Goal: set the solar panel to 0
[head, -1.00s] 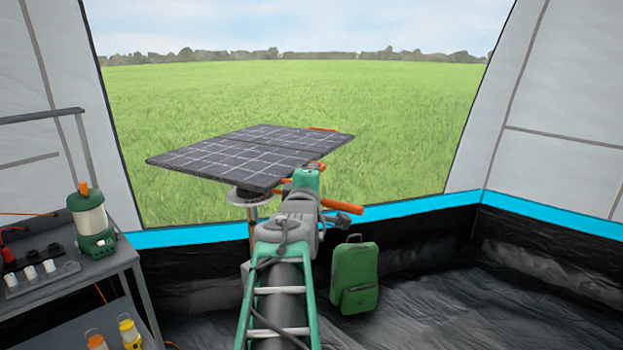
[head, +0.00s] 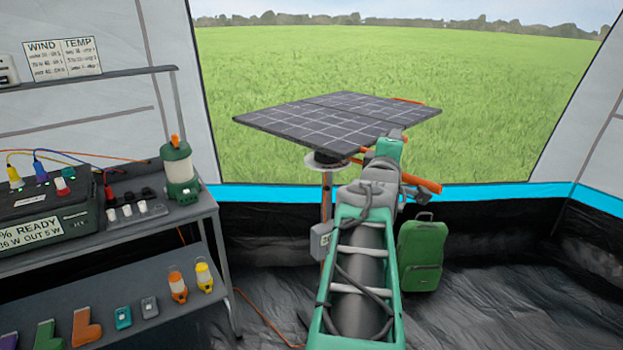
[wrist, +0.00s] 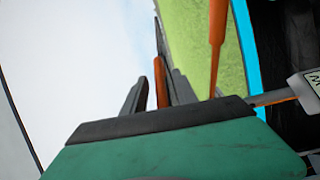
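The dark solar panel (head: 340,120) lies almost flat on an orange post (head: 326,196) with a pale round disc (head: 322,164) under it, in front of the field. Orange bars (head: 422,184) show at its right side. In the wrist view I see the panel (wrist: 172,60) nearly edge-on. My gripper (head: 392,136) is at the panel's right edge. Its dark fingers (wrist: 156,88) stand apart in the wrist view, with an orange bar (wrist: 160,78) showing between them. I cannot tell whether they touch it. Any marks on the disc are too small to read.
A grey shelf unit (head: 215,235) at left holds a power box (head: 45,215), a green lantern (head: 179,172) and small items. A grey box (head: 321,242) hangs near the post. The right floor is clear.

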